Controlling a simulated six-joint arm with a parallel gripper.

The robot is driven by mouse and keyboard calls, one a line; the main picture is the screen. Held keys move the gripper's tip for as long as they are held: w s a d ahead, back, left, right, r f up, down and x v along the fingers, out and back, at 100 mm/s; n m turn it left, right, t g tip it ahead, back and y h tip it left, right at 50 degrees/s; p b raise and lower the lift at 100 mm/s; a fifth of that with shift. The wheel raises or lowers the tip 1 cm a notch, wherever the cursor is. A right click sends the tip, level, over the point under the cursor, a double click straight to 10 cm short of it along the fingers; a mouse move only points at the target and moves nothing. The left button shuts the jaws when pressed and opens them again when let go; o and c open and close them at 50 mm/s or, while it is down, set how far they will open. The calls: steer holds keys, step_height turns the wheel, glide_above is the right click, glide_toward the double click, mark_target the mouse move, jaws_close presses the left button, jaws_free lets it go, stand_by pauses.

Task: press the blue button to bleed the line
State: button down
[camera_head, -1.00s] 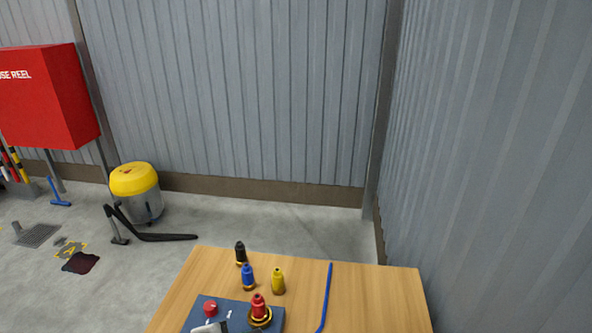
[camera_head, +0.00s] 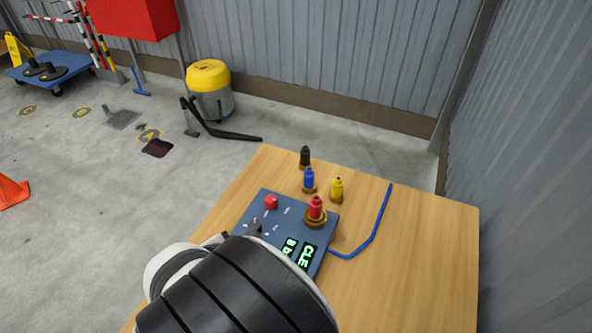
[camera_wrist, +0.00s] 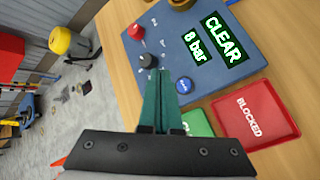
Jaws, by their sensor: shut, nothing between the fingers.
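The blue button (camera_wrist: 184,86) is a small round cap on the slate-blue panel (camera_wrist: 185,50) in the wrist view. My gripper (camera_wrist: 159,73) has its green fingers together, with nothing between them. In the picture its tips lie just left of the blue button; I cannot tell their height above the panel. The panel's display (camera_wrist: 208,42) reads "CLEAR" and "8 bar". In the head view the panel (camera_head: 265,207) sits on the wooden table, and my arm hides the button and the gripper there.
A red knob (camera_wrist: 136,31) and a black knob (camera_wrist: 145,61) stand on the panel. A red "BLOCKED" tray (camera_wrist: 255,112) and a partly hidden green tray (camera_wrist: 197,122) lie beside it.

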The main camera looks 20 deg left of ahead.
steer(key=shift+f, duration=3)
steer(key=shift+f, duration=0.1)
steer(key=shift+f, duration=0.3)
steer(key=shift+f, duration=0.45)
steer(key=shift+r, duration=0.9)
steer(key=shift+r, duration=2.45)
